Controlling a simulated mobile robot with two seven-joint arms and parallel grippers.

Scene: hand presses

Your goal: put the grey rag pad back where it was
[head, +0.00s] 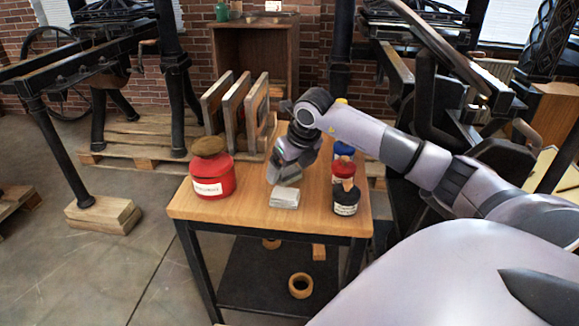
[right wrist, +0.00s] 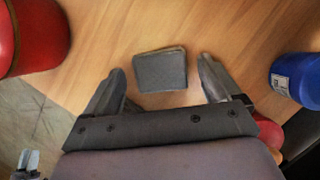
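The grey rag pad (head: 285,197) lies flat on the wooden tabletop (head: 240,212), near the front edge in the head view. It also shows in the right wrist view (right wrist: 160,72), as a small dark grey square. My right gripper (head: 284,177) is just above and behind the pad. In the right wrist view its two fingers (right wrist: 161,70) are spread apart, one to each side of the pad with gaps, and nothing is held. Whether the fingertips are down at the pad's height is hard to tell.
A red tin (head: 212,178) with a brown pad (head: 208,146) on top stands at the table's left. Blue (head: 343,149), red (head: 343,168) and dark (head: 346,198) containers line the right side. Upright wooden frames (head: 236,105) stand behind. The front middle of the tabletop is clear around the pad.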

